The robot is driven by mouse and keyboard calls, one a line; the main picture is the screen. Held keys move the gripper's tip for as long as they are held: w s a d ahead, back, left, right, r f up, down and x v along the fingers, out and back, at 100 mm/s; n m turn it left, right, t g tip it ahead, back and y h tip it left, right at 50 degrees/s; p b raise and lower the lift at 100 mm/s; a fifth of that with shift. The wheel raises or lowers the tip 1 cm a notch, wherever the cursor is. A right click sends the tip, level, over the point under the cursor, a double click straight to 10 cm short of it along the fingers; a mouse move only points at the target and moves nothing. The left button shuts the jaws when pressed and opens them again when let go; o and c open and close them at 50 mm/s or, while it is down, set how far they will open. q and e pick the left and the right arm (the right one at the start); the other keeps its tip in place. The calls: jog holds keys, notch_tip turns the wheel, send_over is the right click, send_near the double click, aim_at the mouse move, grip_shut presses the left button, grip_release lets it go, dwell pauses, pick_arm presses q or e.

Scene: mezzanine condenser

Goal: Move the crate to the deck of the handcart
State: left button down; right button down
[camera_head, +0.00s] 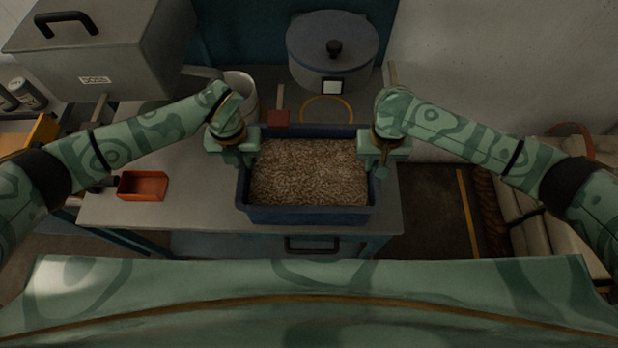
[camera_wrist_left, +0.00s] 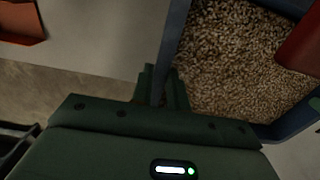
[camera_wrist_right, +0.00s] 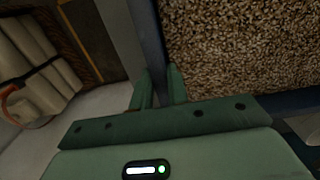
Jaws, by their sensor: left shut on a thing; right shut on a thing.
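The crate (camera_head: 306,215) is a dark blue open box filled with tan pellets, at the front right of a grey worktable. My left gripper (camera_head: 243,150) is shut on its left wall; the left wrist view shows the blue wall (camera_wrist_left: 176,50) between the fingers (camera_wrist_left: 162,90). My right gripper (camera_head: 378,152) is shut on its right wall; the right wrist view shows that wall (camera_wrist_right: 150,45) between the fingers (camera_wrist_right: 158,88). I cannot tell whether the crate touches the tabletop. The deck of the handcart cannot be made out for certain.
The worktable (camera_head: 190,205) also holds an orange-red tray (camera_head: 143,185) at left, and a white bucket (camera_head: 241,88) behind the crate. A lidded pot (camera_head: 332,50) and a grey metal box (camera_head: 95,60) stand at the back. Pale sacks (camera_head: 530,225) lie at right beyond dark floor.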

pick_arm(q)
jog(key=shift+w+r, duration=0.2)
jog(key=shift+r, duration=0.05)
pick_arm(e)
jog(key=shift+w+r, duration=0.2)
jog(key=shift+r, duration=0.05)
